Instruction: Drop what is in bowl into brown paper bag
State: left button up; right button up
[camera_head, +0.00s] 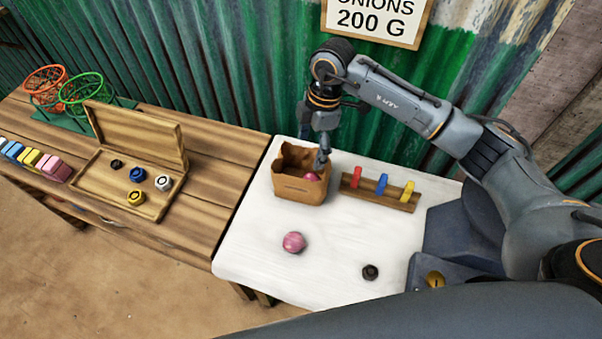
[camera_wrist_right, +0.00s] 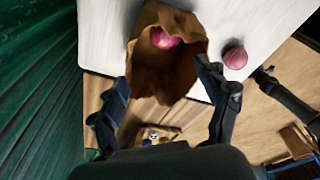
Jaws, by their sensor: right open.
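The brown paper bag (camera_head: 300,192) stands open on the white table, left of a wooden rack. A pink onion (camera_head: 311,177) lies inside it; it also shows in the right wrist view (camera_wrist_right: 165,39). A second pink onion (camera_head: 293,242) rests on the table in front of the bag. My right gripper (camera_head: 322,160) is over the bag's right side. In the right wrist view its fingers are apart, with the bag (camera_wrist_right: 165,75) beyond them and nothing held. I see no bowl. A dark arm part at the right of the wrist view may be my left gripper.
The wooden rack (camera_head: 380,194) holds red, blue and yellow pieces. A small dark weight (camera_head: 370,271) sits near the front. An open wooden box (camera_head: 120,199) with discs and wire baskets (camera_head: 84,92) are on the left table. The white table's middle is mostly clear.

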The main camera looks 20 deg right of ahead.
notch_tip(320, 180, up, 11)
jog(key=d, duration=0.1)
jog(key=shift+d+r, duration=0.2)
jog(key=shift+d, duration=0.2)
jog(key=shift+w, duration=0.1)
